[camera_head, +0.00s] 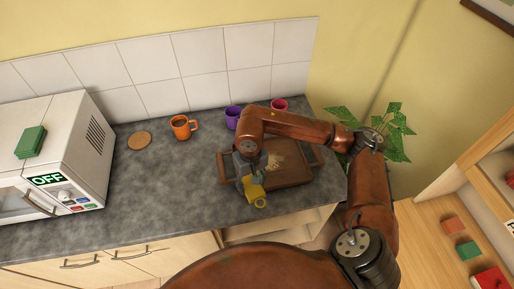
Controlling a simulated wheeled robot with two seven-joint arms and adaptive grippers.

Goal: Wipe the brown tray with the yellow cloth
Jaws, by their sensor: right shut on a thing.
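The brown tray (298,172) lies on the dark grey counter near its right end. It has a handle at each side and a pale smear (276,160) on its surface. My right gripper (250,181) is over the left part of the tray, pointing down, and is shut on the yellow cloth (254,190). The cloth hangs at the tray's front left; I cannot tell whether it touches the tray. My right arm hides part of the tray's back edge. My left gripper is not in view.
A white microwave (70,150) stands at the left with a green sponge-like block (31,142) on top. The counter's middle is clear.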

